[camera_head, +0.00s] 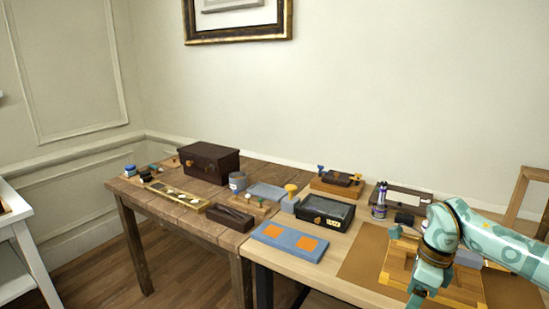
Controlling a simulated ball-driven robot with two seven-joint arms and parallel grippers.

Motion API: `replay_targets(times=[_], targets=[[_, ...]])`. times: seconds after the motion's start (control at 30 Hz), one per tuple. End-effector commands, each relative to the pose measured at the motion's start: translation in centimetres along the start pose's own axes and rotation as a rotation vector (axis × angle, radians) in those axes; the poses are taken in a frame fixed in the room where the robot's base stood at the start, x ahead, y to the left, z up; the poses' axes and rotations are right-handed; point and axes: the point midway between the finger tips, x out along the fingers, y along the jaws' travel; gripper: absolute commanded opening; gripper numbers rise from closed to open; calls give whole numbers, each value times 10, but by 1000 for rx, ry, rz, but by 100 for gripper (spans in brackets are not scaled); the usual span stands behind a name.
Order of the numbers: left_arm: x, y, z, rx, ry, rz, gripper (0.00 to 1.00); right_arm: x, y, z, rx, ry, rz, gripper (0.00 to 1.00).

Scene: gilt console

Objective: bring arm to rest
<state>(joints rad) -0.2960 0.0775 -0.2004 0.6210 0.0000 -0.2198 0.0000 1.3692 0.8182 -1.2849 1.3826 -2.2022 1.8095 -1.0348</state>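My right arm, teal and patterned, comes in from the right edge. Its gripper (416,292) points down over the wooden tray (468,296) on the brown mat (360,262), near the bottom edge of the view. The fingers are small and partly hidden, so I cannot tell whether they are open or shut, or whether they touch the tray. My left arm and gripper are not in view.
A blue board with orange squares (289,240) and a black box (326,211) lie left of the mat. A purple bottle (380,202) stands behind it. A dark chest (208,161) and several small items stand on the left wooden table (202,224).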

Motion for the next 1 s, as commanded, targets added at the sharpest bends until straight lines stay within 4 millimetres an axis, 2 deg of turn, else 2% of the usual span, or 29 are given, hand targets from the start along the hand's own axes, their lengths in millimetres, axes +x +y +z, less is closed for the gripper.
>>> replay_targets(times=[0.17, 0.37, 0.47, 0.5, 0.57, 0.6, 0.63, 0.7, 0.77, 0.8, 0.87, 1.0], targets=[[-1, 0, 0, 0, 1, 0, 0, 33, 18, 25, 49, -123, 109, 69], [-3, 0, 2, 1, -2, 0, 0, 88, 51, 70, 229, -370, 321, 69], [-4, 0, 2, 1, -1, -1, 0, 128, 71, 97, 475, -568, 500, 69], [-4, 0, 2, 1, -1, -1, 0, 147, 77, 104, 629, -657, 583, 69], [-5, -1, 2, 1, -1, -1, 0, 182, 80, 106, 927, -784, 703, 69], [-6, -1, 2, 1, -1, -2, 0, 211, 79, 96, 1165, -854, 768, 69], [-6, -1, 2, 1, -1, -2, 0, 232, 78, 85, 1332, -892, 801, 69], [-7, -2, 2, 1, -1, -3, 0, 273, 78, 55, 1652, -940, 835, 69], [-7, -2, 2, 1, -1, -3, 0, 307, 84, 25, 1891, -952, 837, 69], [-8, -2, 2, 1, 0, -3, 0, 329, 91, 3, 2038, -951, 829, 69], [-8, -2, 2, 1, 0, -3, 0, 359, 105, -29, 2243, -939, 804, 69], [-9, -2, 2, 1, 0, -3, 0, 419, 152, -105, 2671, -872, 698, 69]])
